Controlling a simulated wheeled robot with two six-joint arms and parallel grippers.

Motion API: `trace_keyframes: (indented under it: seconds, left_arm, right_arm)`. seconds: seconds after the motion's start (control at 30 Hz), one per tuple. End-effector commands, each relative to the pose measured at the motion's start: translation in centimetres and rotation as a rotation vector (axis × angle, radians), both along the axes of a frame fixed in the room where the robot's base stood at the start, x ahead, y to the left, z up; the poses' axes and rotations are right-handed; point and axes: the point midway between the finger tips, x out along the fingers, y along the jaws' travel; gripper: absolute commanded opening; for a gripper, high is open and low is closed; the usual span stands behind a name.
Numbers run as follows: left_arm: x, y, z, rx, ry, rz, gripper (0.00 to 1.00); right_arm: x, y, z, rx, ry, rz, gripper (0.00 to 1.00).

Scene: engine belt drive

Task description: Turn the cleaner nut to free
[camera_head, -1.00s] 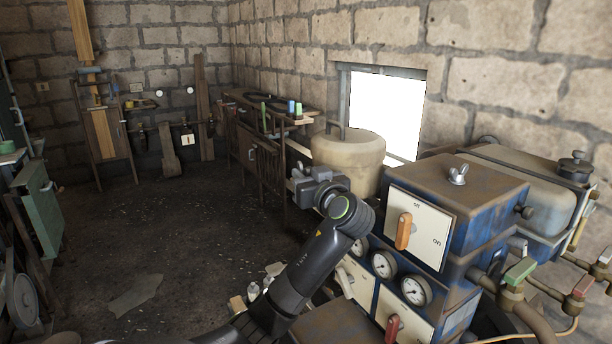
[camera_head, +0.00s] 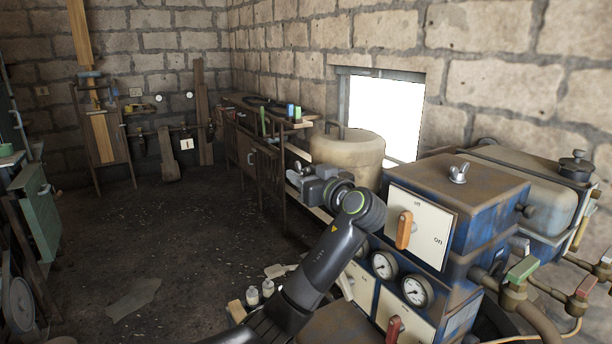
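A pale metal wing nut (camera_head: 458,173) sits on top of the rusty blue box (camera_head: 480,195) of the engine, and looks like the cleaner nut. My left gripper (camera_head: 297,178) is left of the box, in front of the cream drum, well apart from the wing nut. It points away from the nut, to the left. Its fingers are small and partly hidden, so I cannot tell if they are open or shut. My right gripper is not in view.
The cream drum (camera_head: 347,155) stands behind my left gripper. The panel below the nut has an orange switch handle (camera_head: 404,230), with gauges (camera_head: 384,265) under it. Green and red valve handles (camera_head: 521,269) stick out at the right. The floor at left is mostly open.

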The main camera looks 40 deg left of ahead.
Motion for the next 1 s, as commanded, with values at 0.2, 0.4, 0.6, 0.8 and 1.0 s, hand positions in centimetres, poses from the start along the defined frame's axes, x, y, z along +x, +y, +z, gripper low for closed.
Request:
trace_keyframes:
  seconds: [0.2, 0.4, 0.6, 0.8, 1.0]
  left_arm:
    - [0.0, 0.0, 0.0, 0.0, 0.0, 0.0, 0.43]
    - [-0.3, -1.7, -0.3, -0.003, -0.003, -0.004, 0.43]
    - [-1.3, -5.5, -0.5, -0.004, -0.005, -0.006, 0.43]
    - [-2.4, -9.2, -0.4, -0.005, -0.004, -0.006, 0.43]
    - [-3.3, -12.6, -0.4, -0.005, -0.003, -0.005, 0.43]
  right_arm:
    - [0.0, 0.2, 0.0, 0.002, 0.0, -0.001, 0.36]
    - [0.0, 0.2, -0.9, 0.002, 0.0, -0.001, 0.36]
    - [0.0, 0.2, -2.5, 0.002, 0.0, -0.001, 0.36]
    - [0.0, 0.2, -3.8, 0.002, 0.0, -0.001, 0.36]
    - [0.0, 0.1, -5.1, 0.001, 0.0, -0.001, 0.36]
